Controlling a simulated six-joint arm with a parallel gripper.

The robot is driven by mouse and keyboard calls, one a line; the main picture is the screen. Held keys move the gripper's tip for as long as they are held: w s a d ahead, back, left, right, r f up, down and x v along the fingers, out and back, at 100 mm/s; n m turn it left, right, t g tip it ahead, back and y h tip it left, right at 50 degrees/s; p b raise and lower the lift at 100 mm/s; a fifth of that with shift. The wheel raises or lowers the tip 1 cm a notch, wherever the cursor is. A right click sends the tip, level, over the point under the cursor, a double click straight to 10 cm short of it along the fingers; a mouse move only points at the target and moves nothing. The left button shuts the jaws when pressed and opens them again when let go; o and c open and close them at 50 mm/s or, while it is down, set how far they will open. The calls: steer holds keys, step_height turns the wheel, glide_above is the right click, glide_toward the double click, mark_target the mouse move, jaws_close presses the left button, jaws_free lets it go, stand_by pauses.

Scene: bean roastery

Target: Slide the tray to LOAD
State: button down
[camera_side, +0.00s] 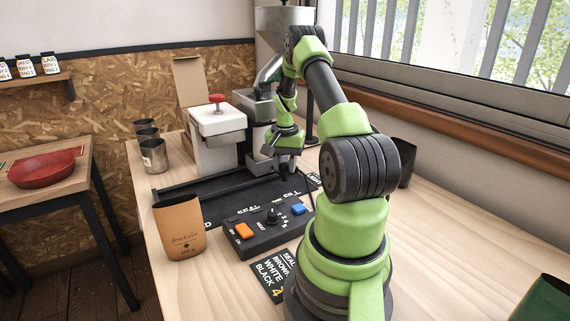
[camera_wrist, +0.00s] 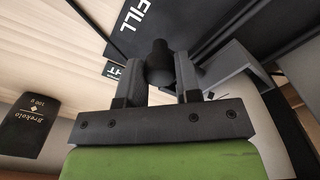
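The black sliding track (camera_side: 178,187) lies on the bench with white station words on its front strip. FILL is at the right end, SEAL is in the middle, and only the last letter of LOAD (camera_side: 207,225) shows beside a brown pouch. My gripper (camera_side: 287,168) points down near the FILL end. In the wrist view my gripper's fingers (camera_wrist: 160,72) stand close on both sides of a dark round knob (camera_wrist: 157,52) and appear to touch it. The tray under the knob is mostly hidden, and its outline is unclear.
A brown pouch (camera_side: 180,228) stands by the LOAD end. A control box (camera_side: 258,232) with orange and blue buttons sits before the track. A white sealer (camera_side: 216,120) with a red knob and a steel hopper machine (camera_side: 283,30) stand behind it. Metal cups (camera_side: 154,155) are at left.

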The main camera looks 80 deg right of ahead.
steer(key=w+a, duration=1.8)
steer(key=shift+w+a, duration=0.35)
steer(key=shift+a, duration=0.05)
steer(key=shift+w, duration=0.1)
steer(key=c, duration=0.8)
jaws_free()
steer(key=shift+r, duration=0.2)
step_height(320, 180, up, 10)
steer(key=shift+f, duration=0.2)
steer(key=shift+r, duration=0.1)
